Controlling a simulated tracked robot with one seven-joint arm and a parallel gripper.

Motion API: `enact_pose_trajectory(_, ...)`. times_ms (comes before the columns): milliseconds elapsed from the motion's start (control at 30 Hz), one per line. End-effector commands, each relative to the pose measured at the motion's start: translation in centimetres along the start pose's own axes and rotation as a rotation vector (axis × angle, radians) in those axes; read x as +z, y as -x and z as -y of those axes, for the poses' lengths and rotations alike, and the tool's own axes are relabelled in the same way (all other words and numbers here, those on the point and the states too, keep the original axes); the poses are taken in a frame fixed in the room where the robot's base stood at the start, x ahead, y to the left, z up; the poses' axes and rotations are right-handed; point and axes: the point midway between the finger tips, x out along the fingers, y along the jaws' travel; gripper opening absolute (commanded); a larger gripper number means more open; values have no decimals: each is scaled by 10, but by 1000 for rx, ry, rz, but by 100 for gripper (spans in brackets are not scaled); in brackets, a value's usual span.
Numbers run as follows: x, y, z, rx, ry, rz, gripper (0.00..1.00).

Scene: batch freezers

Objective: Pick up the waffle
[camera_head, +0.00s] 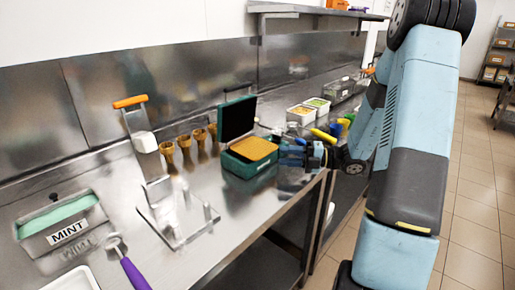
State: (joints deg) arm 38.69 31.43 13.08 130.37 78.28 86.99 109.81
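The waffle (254,147) looks golden-brown and lies flat in a dark green box (249,170) on the steel counter. The box's lid (237,118) stands open behind it. My gripper (288,155) is at the right side of the box, close to the waffle's right edge. Its fingers are small and partly hidden, so I cannot tell whether they are open or shut, or whether they touch the box or waffle.
Several cones (185,154) stand left of the box, beside a clear stand (178,215). A mint tub (62,225) and a purple-handled scoop (131,268) are at the front left. White tubs (301,115) stand behind my gripper. The counter's front edge runs below the box.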

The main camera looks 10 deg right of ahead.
Motion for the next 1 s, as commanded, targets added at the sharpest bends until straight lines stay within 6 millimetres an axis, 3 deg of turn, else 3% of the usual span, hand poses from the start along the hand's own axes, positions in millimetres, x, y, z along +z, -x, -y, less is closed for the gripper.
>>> enact_pose_trajectory(233, 0, -13, 2, -1, 0, -2, 36)
enact_pose_trajectory(533, 2, -51, 4, 0, 0, -2, 36)
enact_pose_trajectory(767, 2, -54, 4, -1, 0, 0, 36)
enact_pose_trajectory(1000, 2, -54, 4, -1, 1, 0, 16)
